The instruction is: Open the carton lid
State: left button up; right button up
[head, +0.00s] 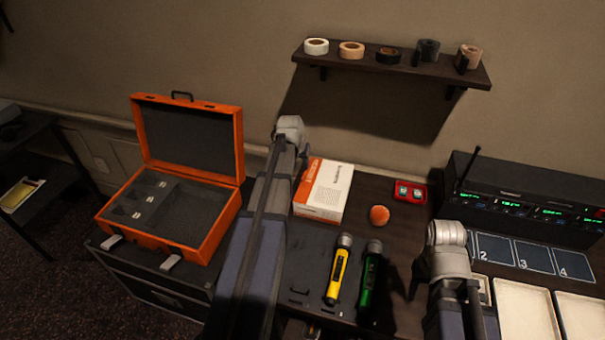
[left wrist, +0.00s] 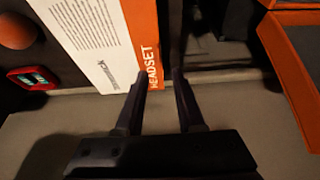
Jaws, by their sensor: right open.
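The carton (head: 325,192) is a white and orange box lying on the desk in the head view, its top lid flat and closed. In the left wrist view the carton (left wrist: 95,45) shows its printed face and an orange strip reading HEADSET. My left gripper (left wrist: 160,76) has its fingers apart, with the left fingertip over the carton's orange edge; I cannot tell whether it touches. In the head view my left arm hides those fingers. My right gripper (head: 418,278) is open, low beside my right wrist, its fingers dark and hard to make out.
An open orange case (head: 215,230) stands left of my left arm. A radio rack (head: 520,200) and cream trays (head: 525,310) are at right.

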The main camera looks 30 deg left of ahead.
aim_at(303, 177)
pick_arm(q)
jog(key=b+x, duration=0.7)
jog(key=shift+w+f, duration=0.15)
jog(key=shift+f, duration=0.15)
pick_arm(e)
notch_tip(303, 177, down, 7)
jog(key=shift+f, duration=0.1)
pick_arm(q)
grip_shut()
dwell(0.8)
